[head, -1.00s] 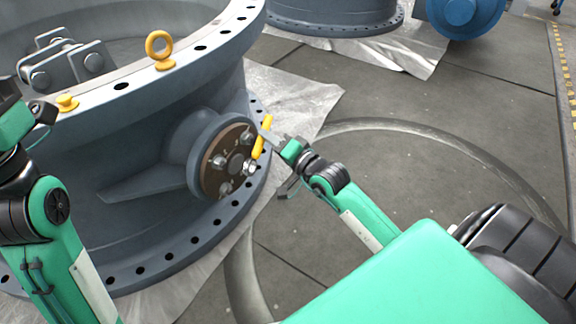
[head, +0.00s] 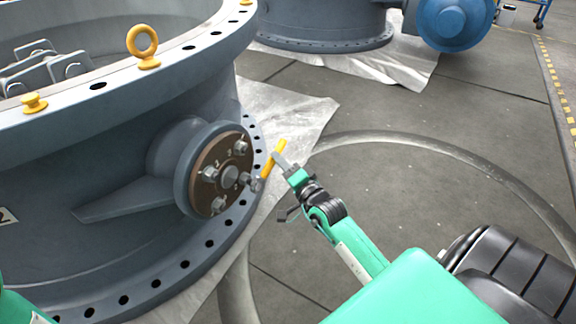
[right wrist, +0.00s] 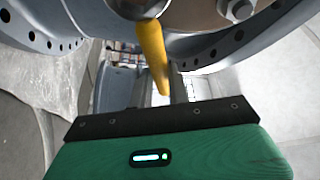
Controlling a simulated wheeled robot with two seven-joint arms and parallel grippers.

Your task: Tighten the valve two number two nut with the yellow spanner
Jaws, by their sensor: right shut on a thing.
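A large grey valve (head: 110,185) stands on the left in the head view, with a brown round plate (head: 222,176) on its side bearing several nuts. The yellow spanner (head: 273,158) is in my right gripper (head: 280,160). Its lower end is at the plate's right-hand nut (head: 256,185); I cannot tell if it is seated on it. In the right wrist view the yellow spanner (right wrist: 152,52) runs from a metal end near the plate down between the fingers of my right gripper (right wrist: 162,92), which is shut on it. My left gripper is out of view.
A second grey valve (head: 320,25) with a blue round part (head: 452,22) stands at the back on a white sheet. A pale sheet (head: 300,125) lies under the near valve. The grey floor (head: 400,180) to the right is clear.

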